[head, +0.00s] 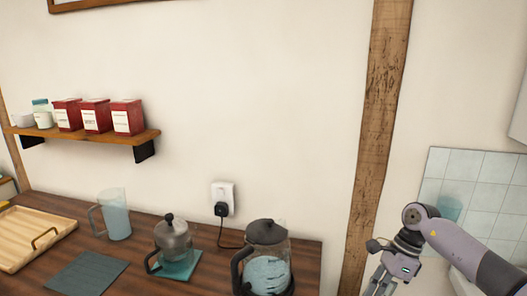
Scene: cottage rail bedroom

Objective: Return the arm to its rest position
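My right arm (465,245) comes in from the right edge and bends down at a rounded joint. My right gripper (380,282) hangs at the bottom of the view, in front of the wooden post, to the right of the dark wooden counter. Its fingers run down to the lower picture edge and are small, so I cannot tell whether they are open or shut. I see nothing held in it. My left gripper and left arm are not in view.
The counter (140,233) bears a glass kettle (267,265), a small teapot (173,240) on a teal mat, a glass jug (114,215), a dark mat (87,273) and a wooden tray (30,228). A wall shelf (95,138) holds red canisters. The wooden post (378,120) stands behind the gripper.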

